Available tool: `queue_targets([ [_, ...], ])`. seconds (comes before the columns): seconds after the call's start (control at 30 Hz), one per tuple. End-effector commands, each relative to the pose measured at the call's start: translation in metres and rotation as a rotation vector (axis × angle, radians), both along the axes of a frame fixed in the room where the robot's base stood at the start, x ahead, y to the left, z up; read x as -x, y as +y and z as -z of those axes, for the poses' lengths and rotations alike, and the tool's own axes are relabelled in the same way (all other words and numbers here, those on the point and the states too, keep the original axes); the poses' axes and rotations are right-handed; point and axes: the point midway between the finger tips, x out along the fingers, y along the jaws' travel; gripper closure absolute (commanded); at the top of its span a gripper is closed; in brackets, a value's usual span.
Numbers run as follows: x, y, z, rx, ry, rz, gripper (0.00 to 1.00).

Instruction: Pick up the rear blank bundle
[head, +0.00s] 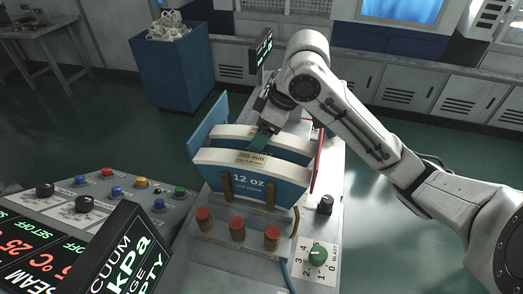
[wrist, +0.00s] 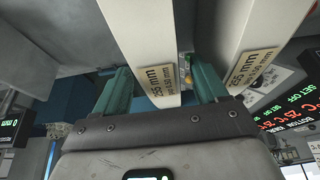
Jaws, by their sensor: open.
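Two white curved blank bundles stand one behind the other in the feed magazine. The front blank bundle (head: 222,156) carries a 255 mm label. The rear blank bundle (head: 225,132) is partly covered by my gripper (head: 264,134), which comes down from above at its middle. One green finger shows in the gap between the bundles; the other is hidden there. In the wrist view my gripper (wrist: 162,84) is open, its green fingers on either side of the rear bundle (wrist: 145,35). The front bundle (wrist: 250,40) lies outside the right finger. I cannot tell whether the fingers touch the rear bundle.
Red-capped posts (head: 237,229) and a green knob (head: 318,255) stand in front. A control panel (head: 110,200) is at left, a blue bin (head: 175,65) behind.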

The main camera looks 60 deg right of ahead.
Motion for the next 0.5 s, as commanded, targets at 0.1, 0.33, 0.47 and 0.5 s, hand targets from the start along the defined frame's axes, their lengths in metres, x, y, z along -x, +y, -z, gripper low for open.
queue_targets([
  [0.1,-0.0018,0.0008,0.0047,0.0,-0.001,0.0,0.28],
  [0.33,-0.0019,0.0007,0.0048,0.0,-0.001,0.0,0.31],
  [0.47,-0.0018,0.0007,0.0047,0.001,-0.001,0.0,0.44],
  [0.5,-0.0018,0.0007,0.0047,0.0,-0.001,0.0,0.48],
])
